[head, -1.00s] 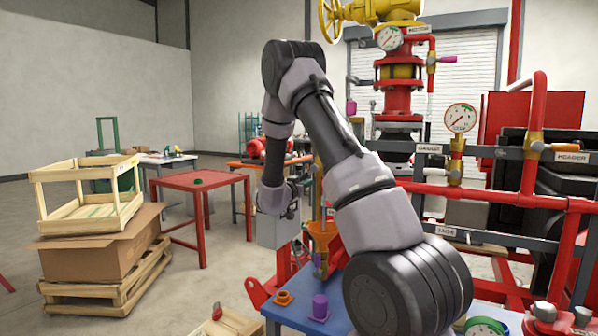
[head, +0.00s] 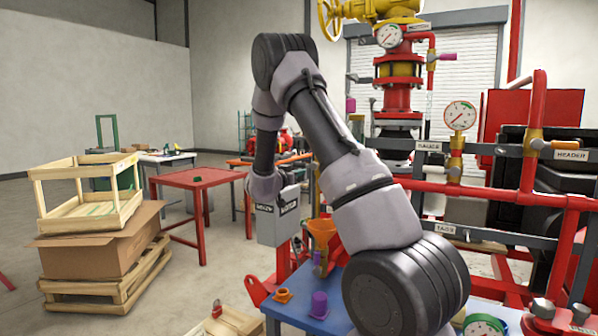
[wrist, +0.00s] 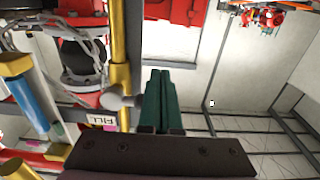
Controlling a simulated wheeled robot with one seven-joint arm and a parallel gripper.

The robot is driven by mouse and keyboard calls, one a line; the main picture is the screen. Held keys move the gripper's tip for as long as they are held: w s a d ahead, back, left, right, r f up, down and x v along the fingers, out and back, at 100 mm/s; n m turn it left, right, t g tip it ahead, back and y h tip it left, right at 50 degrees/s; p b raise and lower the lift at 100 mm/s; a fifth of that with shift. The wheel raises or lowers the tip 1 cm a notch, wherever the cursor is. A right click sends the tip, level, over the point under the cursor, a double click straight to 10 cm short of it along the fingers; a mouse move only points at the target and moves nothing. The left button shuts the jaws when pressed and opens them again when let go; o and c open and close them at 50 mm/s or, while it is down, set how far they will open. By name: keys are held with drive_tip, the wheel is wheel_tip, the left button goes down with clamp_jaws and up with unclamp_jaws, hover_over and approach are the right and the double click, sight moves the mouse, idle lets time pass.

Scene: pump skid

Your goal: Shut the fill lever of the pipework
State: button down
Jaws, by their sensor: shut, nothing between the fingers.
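In the wrist view my gripper (wrist: 161,72) is shut, its two dark green fingers together and nothing between them. A brass-yellow pipe (wrist: 119,55) runs just left of the fingers. A grey rounded fitting (wrist: 117,98) sits on that pipe, close to the left finger. A white label reading FILL (wrist: 101,119), upside down in the picture, lies beside the fitting. I cannot tell which part is the lever's handle, or whether the fingers touch anything. In the head view the fingers and the fill lever cannot be made out; my arm covers that area.
A blue table (head: 292,312) with an orange part (head: 283,296) and a purple part (head: 319,305) is below my arm. Red pipework (head: 500,192) fills the right side. Open floor lies at left centre.

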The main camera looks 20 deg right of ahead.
drive_tip(key=v, duration=0.9)
drive_tip(key=shift+f, duration=0.25)
idle(0.4)
